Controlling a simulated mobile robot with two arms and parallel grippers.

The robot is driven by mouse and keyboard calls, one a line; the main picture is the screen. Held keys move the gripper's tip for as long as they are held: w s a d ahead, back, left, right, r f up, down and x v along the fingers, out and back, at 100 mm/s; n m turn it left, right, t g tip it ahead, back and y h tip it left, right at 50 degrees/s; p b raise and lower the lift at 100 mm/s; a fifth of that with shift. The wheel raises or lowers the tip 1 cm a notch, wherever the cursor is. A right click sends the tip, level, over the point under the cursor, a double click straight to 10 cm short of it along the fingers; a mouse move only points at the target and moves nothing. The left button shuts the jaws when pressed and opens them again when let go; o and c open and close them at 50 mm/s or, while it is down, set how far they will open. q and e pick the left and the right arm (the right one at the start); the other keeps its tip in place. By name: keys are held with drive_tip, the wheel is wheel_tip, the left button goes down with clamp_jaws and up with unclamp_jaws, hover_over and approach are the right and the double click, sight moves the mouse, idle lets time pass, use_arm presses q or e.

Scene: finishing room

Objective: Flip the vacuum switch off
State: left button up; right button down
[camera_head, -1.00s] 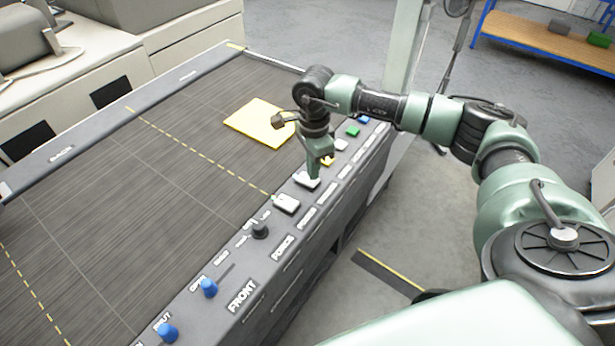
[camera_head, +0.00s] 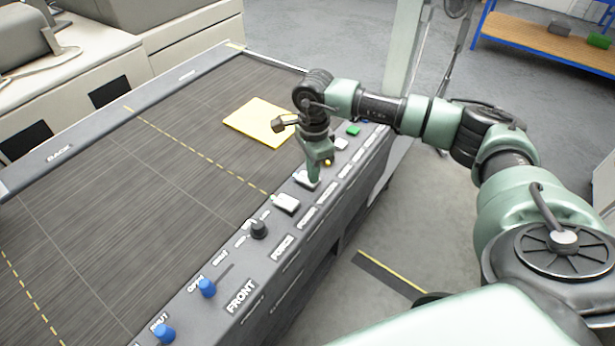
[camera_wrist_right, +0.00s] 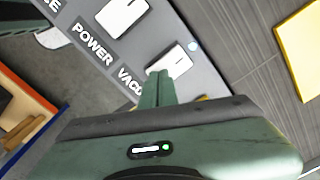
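The vacuum switch is a white rocker (camera_wrist_right: 172,63) beside the partly hidden "VACU..." label in the right wrist view. In the head view it is the white switch (camera_head: 304,180) on the table's front panel, partly covered by my right gripper. My right gripper (camera_head: 314,179) points down at it, with its fingertips at or just above its edge; I cannot tell whether they touch. In the right wrist view its green fingers (camera_wrist_right: 157,77) are together with nothing between them. A small pale light (camera_wrist_right: 194,46) sits beside the switch. My left gripper is out of view.
The white power switch (camera_head: 286,203) is close by, also seen in the wrist view (camera_wrist_right: 122,16). A black knob (camera_head: 259,229), blue knobs (camera_head: 207,288) and a green button (camera_head: 353,131) share the panel. A yellow sheet (camera_head: 260,121) lies on the dark table (camera_head: 150,190).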

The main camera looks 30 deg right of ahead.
drive_tip(key=shift+f, duration=0.3)
drive_tip(key=shift+s+r, duration=0.1)
drive_tip(key=shift+w+r+p, duration=0.2)
drive_tip(key=shift+r+p, duration=0.2)
drive_tip(key=shift+r, duration=0.45)
drive_tip(key=shift+s+r+p, duration=0.1)
drive_tip(key=shift+r+p, duration=1.2)
drive_tip(key=shift+r, duration=1.35)
drive_tip(key=shift+f, duration=0.1)
